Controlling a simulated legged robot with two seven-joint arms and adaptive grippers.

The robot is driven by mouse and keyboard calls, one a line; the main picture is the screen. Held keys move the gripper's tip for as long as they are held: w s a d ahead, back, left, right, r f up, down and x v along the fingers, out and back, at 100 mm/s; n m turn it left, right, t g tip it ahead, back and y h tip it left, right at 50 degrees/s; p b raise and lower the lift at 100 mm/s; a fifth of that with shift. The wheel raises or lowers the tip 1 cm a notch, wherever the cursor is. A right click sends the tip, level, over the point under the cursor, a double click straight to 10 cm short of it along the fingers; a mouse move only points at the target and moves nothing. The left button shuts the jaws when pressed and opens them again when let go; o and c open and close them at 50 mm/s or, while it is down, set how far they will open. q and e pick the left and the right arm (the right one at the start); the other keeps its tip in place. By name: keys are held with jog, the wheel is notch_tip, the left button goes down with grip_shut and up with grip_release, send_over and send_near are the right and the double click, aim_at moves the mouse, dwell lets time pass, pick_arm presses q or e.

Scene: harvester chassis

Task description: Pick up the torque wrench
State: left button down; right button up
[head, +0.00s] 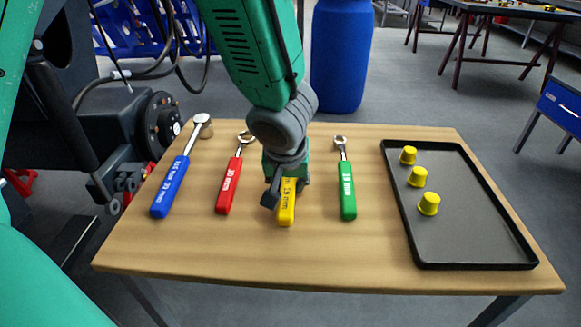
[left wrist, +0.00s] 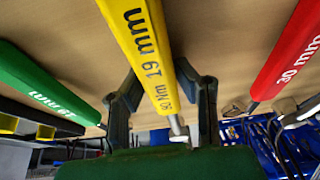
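A yellow-handled wrench (head: 287,208) marked 19 mm lies on the wooden table; its far part is hidden under my arm in the head view. Its handle fills the middle of the left wrist view (left wrist: 140,40), where small "Nm" lettering shows. My left gripper (head: 286,193) is low over this handle, pointing down. In the left wrist view the gripper (left wrist: 157,75) is open, with one finger on each side of the handle. Whether a fingertip touches it I cannot tell. My right gripper is in neither view.
A red wrench (head: 229,186) and a blue wrench (head: 171,187) lie left of the yellow one, a green wrench (head: 347,190) to its right. A black tray (head: 470,225) with yellow caps (head: 417,177) is at the right. The front table strip is clear.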

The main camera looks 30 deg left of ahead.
pick_arm(q)
jog(key=shift+r+p, duration=0.35)
jog(key=shift+p, duration=0.15)
notch_tip(320, 180, up, 10)
jog(key=p, duration=0.5)
jog(key=shift+f, duration=0.1)
